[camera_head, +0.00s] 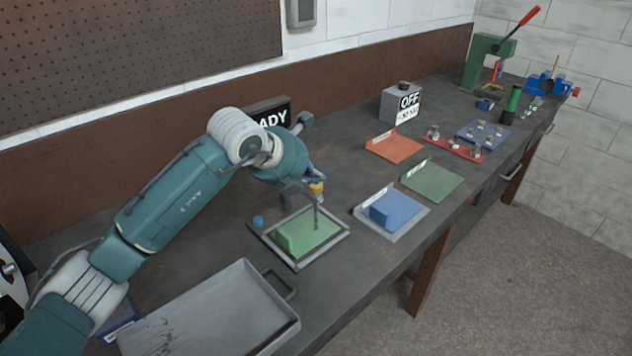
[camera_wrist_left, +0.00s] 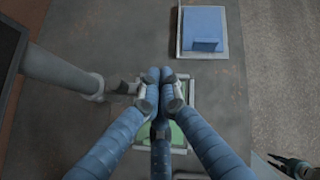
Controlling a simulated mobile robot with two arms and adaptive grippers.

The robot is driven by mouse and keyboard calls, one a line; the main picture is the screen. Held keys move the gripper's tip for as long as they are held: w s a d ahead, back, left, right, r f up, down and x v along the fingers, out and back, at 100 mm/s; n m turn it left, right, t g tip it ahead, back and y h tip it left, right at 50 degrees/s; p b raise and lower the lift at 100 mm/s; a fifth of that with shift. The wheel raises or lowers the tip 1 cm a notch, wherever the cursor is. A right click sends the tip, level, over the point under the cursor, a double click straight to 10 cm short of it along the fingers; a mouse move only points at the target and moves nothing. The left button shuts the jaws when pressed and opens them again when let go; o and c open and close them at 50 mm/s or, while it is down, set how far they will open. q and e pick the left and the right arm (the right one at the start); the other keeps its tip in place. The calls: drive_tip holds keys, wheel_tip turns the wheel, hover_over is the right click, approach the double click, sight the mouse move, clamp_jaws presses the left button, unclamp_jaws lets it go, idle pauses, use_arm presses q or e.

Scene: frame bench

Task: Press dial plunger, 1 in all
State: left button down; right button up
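My left gripper (camera_head: 316,200) is over the green pad (camera_head: 322,232) in its grey frame. In the left wrist view its blue fingers (camera_wrist_left: 165,76) are together at the tips. A yellow and blue part (camera_head: 316,187) shows beside the fingers, with a thin stem below it reaching toward the pad. I cannot tell whether this is the dial plunger or whether the fingers touch it. A grey post (camera_wrist_left: 60,73) with a clamp stands beside the fingers in the left wrist view. The dial face is not visible. A dark, claw-like shape (camera_wrist_left: 292,166), possibly my right gripper, shows over the floor.
A dark sign (camera_head: 272,117) ending in "ADY" stands behind my arm. A grey tray (camera_head: 215,310) lies at the front. A blue tray (camera_head: 400,213), a green tray (camera_head: 432,181) and an orange tray (camera_head: 394,146) lie to the right. An "OFF" box (camera_head: 402,104) stands farther back.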

use_arm(q)
drive_tip(key=shift+f+b, duration=0.45)
drive_tip(key=shift+f, duration=0.1)
drive_tip(key=shift+r, duration=0.2)
idle(0.4)
drive_tip(key=shift+r+p, duration=0.55)
drive_tip(key=shift+r, duration=0.95)
drive_tip(key=shift+r, duration=0.1)
drive_tip(key=shift+r+p, duration=1.05)
drive_tip(key=shift+r, duration=1.35)
